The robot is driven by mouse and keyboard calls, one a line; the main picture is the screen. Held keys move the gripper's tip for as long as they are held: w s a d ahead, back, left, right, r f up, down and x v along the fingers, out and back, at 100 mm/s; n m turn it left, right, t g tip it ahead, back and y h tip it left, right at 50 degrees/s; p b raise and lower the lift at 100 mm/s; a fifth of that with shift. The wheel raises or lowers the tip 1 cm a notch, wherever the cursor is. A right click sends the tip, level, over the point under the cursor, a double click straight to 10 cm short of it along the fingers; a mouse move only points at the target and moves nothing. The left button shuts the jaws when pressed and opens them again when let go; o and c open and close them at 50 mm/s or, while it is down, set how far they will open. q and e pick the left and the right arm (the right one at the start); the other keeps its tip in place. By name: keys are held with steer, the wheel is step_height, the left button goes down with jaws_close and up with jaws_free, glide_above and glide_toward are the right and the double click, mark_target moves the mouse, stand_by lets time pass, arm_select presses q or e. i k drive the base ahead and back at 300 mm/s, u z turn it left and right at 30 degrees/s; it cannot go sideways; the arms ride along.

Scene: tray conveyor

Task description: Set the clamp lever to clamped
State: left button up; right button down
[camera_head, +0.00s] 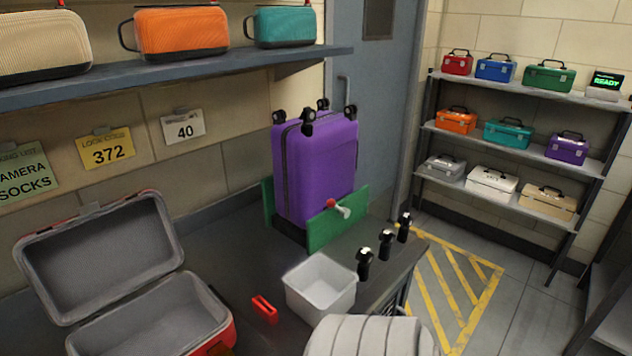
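The clamp lever (344,212) is a short pale grey handle with a red knob (331,203) at its upper left end. It is mounted on the front green clamp plate (325,233). A purple suitcase (317,172) stands upside down, wheels up, between this plate and another green plate (268,203) behind it on the left. The lever slants down to the right from the knob. I see no label that tells its setting, and I cannot tell whether the plates press on the suitcase. Neither of my grippers is in view.
An open red case (157,318), a white bin (320,293) and a small red item (264,308) are on the dark bench. Three black knob-like pieces (387,243) line its right edge. A shelf (180,72) with cases overhangs the left. Pale ribbed shape at bottom, unclear.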

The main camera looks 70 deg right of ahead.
mark_target(345, 212)
steer(key=z, duration=0.05)
steer(key=k, duration=0.55)
steer(key=z, duration=1)
